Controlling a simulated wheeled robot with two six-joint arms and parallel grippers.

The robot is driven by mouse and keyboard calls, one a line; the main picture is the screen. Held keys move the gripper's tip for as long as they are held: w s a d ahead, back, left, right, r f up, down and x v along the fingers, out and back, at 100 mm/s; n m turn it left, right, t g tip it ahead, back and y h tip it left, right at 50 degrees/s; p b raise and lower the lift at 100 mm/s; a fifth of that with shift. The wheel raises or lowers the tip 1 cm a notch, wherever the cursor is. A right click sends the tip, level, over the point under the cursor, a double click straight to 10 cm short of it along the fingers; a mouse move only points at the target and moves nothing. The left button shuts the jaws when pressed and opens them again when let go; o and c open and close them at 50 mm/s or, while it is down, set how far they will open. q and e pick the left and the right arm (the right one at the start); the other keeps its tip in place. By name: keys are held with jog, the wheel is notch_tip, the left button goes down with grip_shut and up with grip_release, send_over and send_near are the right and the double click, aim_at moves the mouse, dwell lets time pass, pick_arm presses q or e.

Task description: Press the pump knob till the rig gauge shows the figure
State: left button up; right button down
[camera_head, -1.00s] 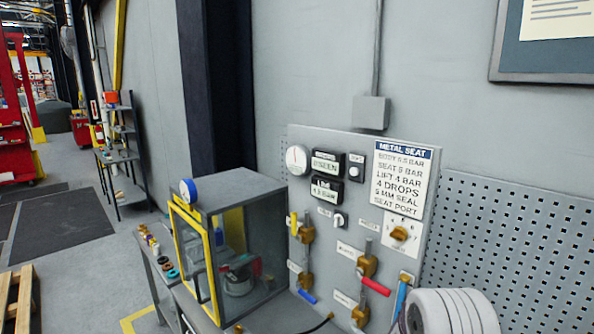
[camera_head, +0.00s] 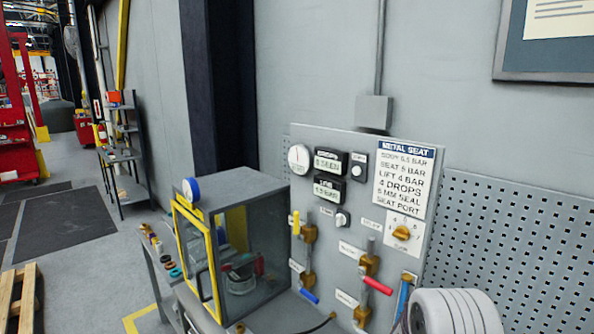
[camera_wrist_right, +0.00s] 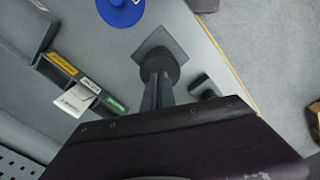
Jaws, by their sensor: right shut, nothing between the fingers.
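The rig panel (camera_head: 345,255) stands against the wall in the head view. It carries a round white gauge (camera_head: 299,159) and two dark digital displays, an upper one (camera_head: 329,161) and a lower one (camera_head: 328,188); their figures are too blurred to read surely. In the right wrist view, a dark round knob (camera_wrist_right: 160,62) sits on a square grey plate (camera_wrist_right: 163,41); I cannot tell surely that it is the pump knob. My right gripper (camera_wrist_right: 158,82) is shut and empty, its tips over this knob; contact cannot be told. My left gripper is in neither view.
A glass-sided cabinet with a yellow frame (camera_head: 211,262) stands left of the panel. White rolls (camera_head: 455,313) are at the lower right. The wrist view shows a blue disc (camera_wrist_right: 120,10) and a labelled tray (camera_wrist_right: 75,72) near the gripper.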

jog(key=shift+f+b, duration=1.1)
jog(key=shift+f, duration=0.4)
jog(key=shift+r+p, duration=1.4)
jog(key=shift+r, duration=0.2)
notch_tip(320, 180, up, 5)
jog(key=p, duration=0.4)
jog(key=shift+r+p, duration=0.15)
jog(key=shift+p, duration=0.2)
